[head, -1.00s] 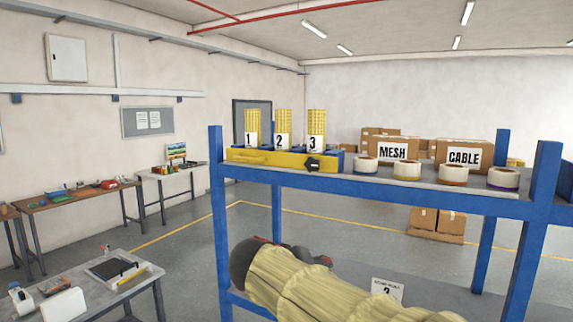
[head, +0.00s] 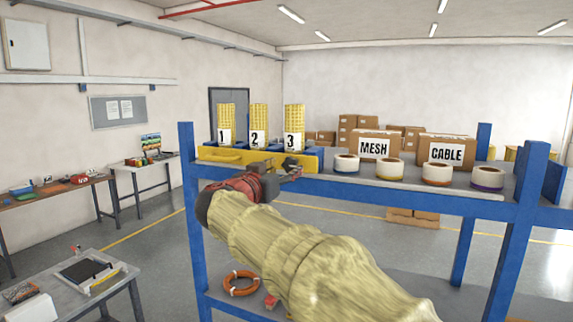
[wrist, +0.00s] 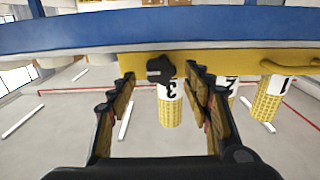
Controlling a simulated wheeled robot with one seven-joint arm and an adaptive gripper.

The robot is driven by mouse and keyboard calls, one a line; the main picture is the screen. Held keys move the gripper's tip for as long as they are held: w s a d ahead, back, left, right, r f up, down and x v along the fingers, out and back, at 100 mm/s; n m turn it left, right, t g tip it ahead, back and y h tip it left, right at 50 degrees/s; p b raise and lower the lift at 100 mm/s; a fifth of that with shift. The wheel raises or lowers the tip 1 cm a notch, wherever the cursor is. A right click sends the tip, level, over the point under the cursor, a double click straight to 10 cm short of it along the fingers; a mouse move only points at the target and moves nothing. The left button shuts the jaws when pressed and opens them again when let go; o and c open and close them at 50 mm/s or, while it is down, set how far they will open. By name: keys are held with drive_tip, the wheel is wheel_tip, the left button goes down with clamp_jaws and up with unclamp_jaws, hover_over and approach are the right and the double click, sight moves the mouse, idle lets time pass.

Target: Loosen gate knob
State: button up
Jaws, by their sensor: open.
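The dark lobed gate knob (wrist: 160,69) sits on the yellow gate bar (wrist: 230,62) in the wrist view, which looks upside down. My gripper (wrist: 160,82) is open, its two fingers on either side of the knob in the picture. I cannot tell whether either finger touches it. In the head view the yellow gate bar (head: 221,156) runs along the shelf front below mesh rolls 1 (head: 226,118), 2 (head: 258,120) and 3 (head: 294,120). My gripper (head: 291,170) is at the bar's right end there and covers the knob.
The blue rack's left post (head: 190,230) and top shelf edge (head: 400,192) are close to my arm. Several tape rolls (head: 390,168) and the MESH (head: 373,146) and CABLE (head: 446,150) boxes stand to the right. An orange ring (head: 241,283) lies on the lower shelf.

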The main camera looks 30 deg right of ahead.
sight(290, 165)
drive_tip(key=shift+p+x, duration=0.3)
drive_tip(key=shift+x, duration=1)
drive_tip(key=shift+f, duration=0.15)
drive_tip(key=shift+c, duration=0.9)
drive_tip(key=shift+a, duration=0.1)
drive_tip(key=c, duration=1)
